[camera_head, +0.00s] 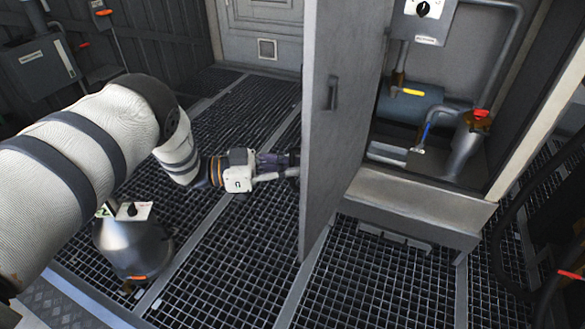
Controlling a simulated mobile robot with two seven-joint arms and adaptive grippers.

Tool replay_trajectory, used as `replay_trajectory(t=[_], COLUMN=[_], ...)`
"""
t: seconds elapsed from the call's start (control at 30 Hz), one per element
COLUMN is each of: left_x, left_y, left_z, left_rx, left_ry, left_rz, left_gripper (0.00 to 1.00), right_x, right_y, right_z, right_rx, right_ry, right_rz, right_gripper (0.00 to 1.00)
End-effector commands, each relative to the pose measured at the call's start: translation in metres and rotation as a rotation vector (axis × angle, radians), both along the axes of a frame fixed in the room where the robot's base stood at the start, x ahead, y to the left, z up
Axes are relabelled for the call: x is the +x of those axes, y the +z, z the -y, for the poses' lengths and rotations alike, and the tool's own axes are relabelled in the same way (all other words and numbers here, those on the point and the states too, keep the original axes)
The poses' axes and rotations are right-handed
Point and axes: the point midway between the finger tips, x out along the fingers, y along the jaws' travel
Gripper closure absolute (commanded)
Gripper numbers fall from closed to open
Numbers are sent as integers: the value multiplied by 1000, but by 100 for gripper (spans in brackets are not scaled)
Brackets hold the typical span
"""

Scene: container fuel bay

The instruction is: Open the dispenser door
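The dispenser door (338,130) is a tall grey panel that stands swung open, seen nearly edge-on in the middle of the view. A dark handle (333,92) is on its visible face. The dispenser cabinet (415,205) to its right is exposed, with pipes and valves inside. My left gripper (292,163) reaches in from the left, its fingertips at the door's left edge, partly hidden there. I cannot tell if it touches the door or how far its fingers are apart. My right gripper is not in view.
Inside the cabinet are a blue-grey cylinder (408,103), a red-topped valve (478,122) and a switch box (423,18). A metal canister (133,243) stands on the grated floor (225,265) below my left arm. A dark hose (500,245) hangs at the right.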

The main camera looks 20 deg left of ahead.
Motion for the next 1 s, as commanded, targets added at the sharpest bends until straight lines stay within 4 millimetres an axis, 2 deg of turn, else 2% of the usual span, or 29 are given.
replay_trajectory(t=[0.03,0.47,0.5,0.57,0.87,1.0], left_x=[-3,-3,-3,-3,-1,-10], left_y=[-5,-5,-5,-5,-2,-2], left_z=[0,-1,-1,-1,-1,-18], left_rx=[5,5,5,5,3,3], left_ry=[-6,-10,-10,-10,-8,-5], left_rz=[-15,-15,-15,-13,-5,-6], left_gripper=[100,100,85,71,70,70], right_x=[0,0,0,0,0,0], right_y=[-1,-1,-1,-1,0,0], right_z=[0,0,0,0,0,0], right_rx=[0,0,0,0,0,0], right_ry=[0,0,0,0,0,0], right_rz=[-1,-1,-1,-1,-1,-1], right_gripper=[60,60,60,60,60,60])
